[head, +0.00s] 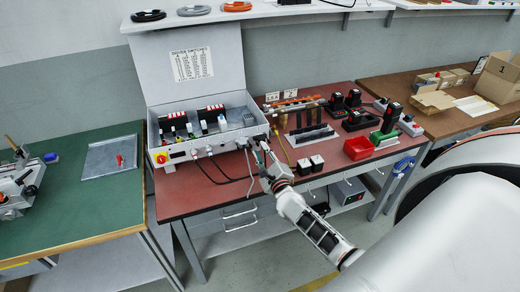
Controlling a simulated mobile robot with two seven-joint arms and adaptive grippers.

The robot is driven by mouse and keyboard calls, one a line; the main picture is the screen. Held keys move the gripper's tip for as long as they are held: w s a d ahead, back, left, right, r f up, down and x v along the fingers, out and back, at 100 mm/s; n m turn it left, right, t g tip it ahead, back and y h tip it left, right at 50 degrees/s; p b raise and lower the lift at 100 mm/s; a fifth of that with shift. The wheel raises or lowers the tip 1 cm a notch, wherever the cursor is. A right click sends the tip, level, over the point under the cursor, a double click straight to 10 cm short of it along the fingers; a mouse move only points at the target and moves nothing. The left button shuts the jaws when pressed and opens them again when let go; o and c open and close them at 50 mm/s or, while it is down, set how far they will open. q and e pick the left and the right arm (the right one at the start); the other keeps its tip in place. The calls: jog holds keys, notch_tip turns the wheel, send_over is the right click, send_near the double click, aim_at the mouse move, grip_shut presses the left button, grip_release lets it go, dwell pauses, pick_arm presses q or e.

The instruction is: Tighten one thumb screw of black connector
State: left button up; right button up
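An open grey control box (158,142) stands on the red-brown bench, with cables plugged into its front face. A small black connector (242,143) sits on the right part of that face, with a dark cable hanging from it. Its thumb screws are too small to make out. My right gripper (262,150) is at the box's right front corner, just right of the black connector. Whether it touches anything, and whether its fingers are open or shut, I cannot tell. My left gripper is out of view.
Right of the box are a red bin (358,148), two small black-topped blocks (310,164) and several cordless tools. Two cables hang over the bench's front edge. A green table (90,205) stands left. The bench's front left is clear.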

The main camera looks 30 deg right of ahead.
jog(key=v, duration=1)
jog(key=shift+d+r, duration=0.1)
jog(key=shift+d, duration=0.05)
